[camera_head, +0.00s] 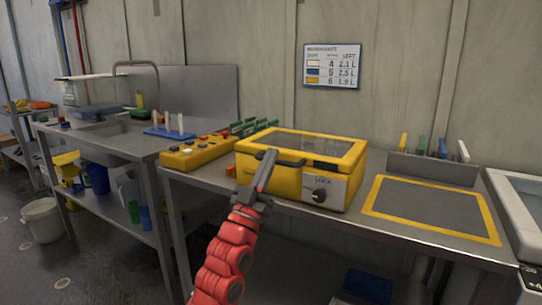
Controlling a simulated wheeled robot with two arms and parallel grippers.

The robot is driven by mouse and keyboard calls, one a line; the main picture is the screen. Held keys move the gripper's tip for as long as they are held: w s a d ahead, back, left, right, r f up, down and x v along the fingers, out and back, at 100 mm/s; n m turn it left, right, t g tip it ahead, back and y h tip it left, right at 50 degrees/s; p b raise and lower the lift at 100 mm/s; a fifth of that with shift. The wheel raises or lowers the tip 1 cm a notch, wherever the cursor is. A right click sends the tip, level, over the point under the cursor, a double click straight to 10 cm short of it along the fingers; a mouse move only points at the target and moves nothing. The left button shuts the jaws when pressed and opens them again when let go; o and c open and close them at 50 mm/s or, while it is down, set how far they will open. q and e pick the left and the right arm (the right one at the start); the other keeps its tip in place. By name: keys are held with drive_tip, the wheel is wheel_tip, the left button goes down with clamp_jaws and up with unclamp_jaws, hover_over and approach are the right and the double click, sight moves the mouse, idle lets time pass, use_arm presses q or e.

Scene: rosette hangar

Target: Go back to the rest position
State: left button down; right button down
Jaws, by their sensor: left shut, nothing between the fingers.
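My left gripper (266,172) is on a red arm that rises from the bottom of the head view. Its dark fingers are closed together with nothing visible between them. It is in front of the yellow box (338,150), which has a clear lid window, a black knob and a grey front panel. The fingers overlap the box's left front part in the picture; I cannot tell whether they touch it. The box's lid looks closed. My right gripper is not in view.
A metal bench (290,207) carries the box, a yellow control panel (197,153) and a yellow-bordered grey mat (432,209). A sink counter (97,140) stands at left, with a white bucket (42,220) on the floor. A white machine (520,212) is at far right.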

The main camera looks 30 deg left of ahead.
use_arm(q)
drive_tip(key=f+v, duration=0.1)
drive_tip(key=v, duration=0.6)
drive_tip(key=shift+f+p, duration=0.2)
drive_tip(key=shift+p, duration=0.2)
